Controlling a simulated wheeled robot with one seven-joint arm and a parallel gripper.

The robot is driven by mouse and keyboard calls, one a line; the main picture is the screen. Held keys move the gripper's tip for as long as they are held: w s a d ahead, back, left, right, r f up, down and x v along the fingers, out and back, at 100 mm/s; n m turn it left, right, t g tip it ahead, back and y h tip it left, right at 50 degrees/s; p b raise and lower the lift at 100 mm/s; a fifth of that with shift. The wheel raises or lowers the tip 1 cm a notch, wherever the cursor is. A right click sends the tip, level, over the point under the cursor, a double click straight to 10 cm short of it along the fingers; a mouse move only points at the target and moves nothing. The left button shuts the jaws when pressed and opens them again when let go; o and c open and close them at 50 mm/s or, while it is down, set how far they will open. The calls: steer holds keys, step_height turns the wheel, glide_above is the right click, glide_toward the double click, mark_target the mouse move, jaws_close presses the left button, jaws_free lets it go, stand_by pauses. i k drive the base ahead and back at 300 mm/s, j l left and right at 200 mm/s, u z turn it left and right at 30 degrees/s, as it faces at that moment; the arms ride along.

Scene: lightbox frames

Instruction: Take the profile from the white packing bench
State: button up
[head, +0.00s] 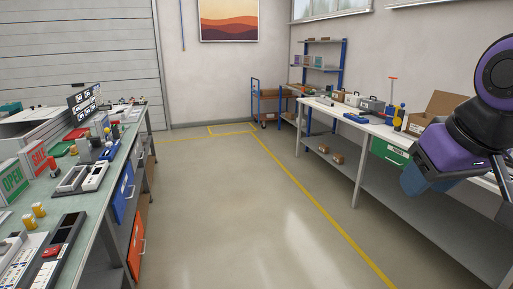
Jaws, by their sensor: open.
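The white packing bench (349,121) runs along the right wall, with a white top and a grey lower shelf. I cannot make out a profile on it; my purple and black arm covers part of its near end. My gripper's fingers cannot be made out; the arm comes in at the upper right edge, in front of the bench. An open cardboard box, grey cases, a blue item and a yellow-and-blue item stand on the bench top.
A green drawer (389,151) hangs under the bench. A cluttered green-topped bench (115,168) stands at left. A blue cart (267,106) stands at the back. The floor between the benches is clear, with a yellow line (318,203).

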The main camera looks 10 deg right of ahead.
mark_target(330, 104)
steer(key=i+l+z, duration=0.3)
steer(key=i, duration=0.55)
steer(key=i+z, duration=0.35)
steer(key=i, duration=4.4)
steer(key=i+j+z, duration=0.15)
steer(key=i+j, duration=0.25)
steer(key=i+j+z, duration=0.1)
steer(key=i+j, duration=0.15)
steer(key=i+j+z, duration=0.1)
steer(key=i+j, duration=0.15)
steer(key=j, duration=0.15)
steer(key=i+j+z, duration=0.1)
steer(key=i+j, duration=0.4)
steer(key=j, duration=0.2)
steer(key=i+j+z, duration=0.25)
steer(key=i+j, duration=0.2)
steer(key=j, duration=0.3)
steer(key=i+j+z, duration=0.1)
steer(key=j, duration=0.3)
steer(key=i+j+z, duration=0.1)
steer(key=i+j, duration=0.2)
steer(key=j, duration=0.1)
